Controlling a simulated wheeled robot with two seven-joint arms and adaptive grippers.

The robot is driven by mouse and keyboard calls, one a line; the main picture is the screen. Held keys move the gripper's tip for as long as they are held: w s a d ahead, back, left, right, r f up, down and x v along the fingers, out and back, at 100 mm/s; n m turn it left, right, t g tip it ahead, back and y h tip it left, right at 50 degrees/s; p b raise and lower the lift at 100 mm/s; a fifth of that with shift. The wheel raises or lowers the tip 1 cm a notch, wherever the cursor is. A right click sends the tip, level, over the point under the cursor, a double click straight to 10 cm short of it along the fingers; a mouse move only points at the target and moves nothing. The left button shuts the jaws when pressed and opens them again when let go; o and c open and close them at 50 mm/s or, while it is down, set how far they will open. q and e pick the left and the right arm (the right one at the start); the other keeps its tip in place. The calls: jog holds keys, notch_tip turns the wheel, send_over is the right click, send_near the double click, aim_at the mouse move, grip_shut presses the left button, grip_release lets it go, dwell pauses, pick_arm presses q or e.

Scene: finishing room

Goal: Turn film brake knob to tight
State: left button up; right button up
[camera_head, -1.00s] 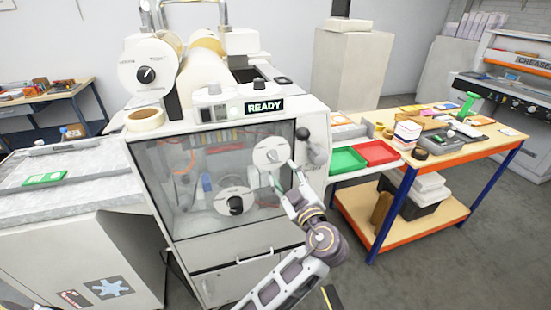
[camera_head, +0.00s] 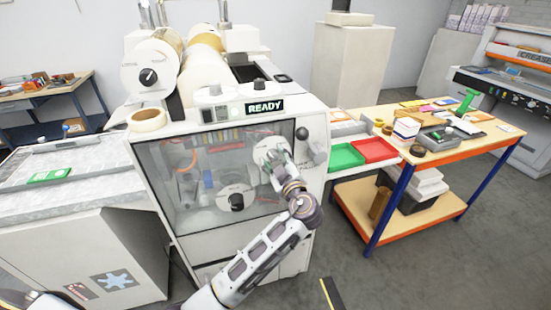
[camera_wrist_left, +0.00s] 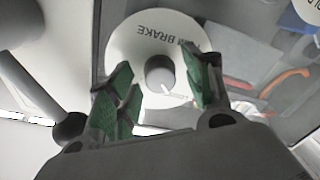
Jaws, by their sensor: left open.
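The film brake dial (camera_head: 262,147) is a round white disc on the machine's clear front panel, partly hidden behind my left gripper in the head view. In the left wrist view, the white disc (camera_wrist_left: 125,45) carries the word BRAKE upside down. The grey film brake knob (camera_wrist_left: 159,72) stands at its middle with a small pale pointer at its lower right. My left gripper (camera_head: 276,163) is in front of the dial. In the wrist view its green-padded fingers (camera_wrist_left: 160,82) are open, one on each side of the knob, with visible gaps. My right gripper is not in view.
A second dial with a black knob (camera_head: 237,201) is lower left on the panel. The machine's display (camera_head: 264,107) reads READY. A workbench (camera_head: 470,143) stands at the right.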

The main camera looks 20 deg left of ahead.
pick_arm(q)
jog(key=shift+c, duration=0.4)
jog(key=c, duration=1)
jog(key=shift+f, duration=0.1)
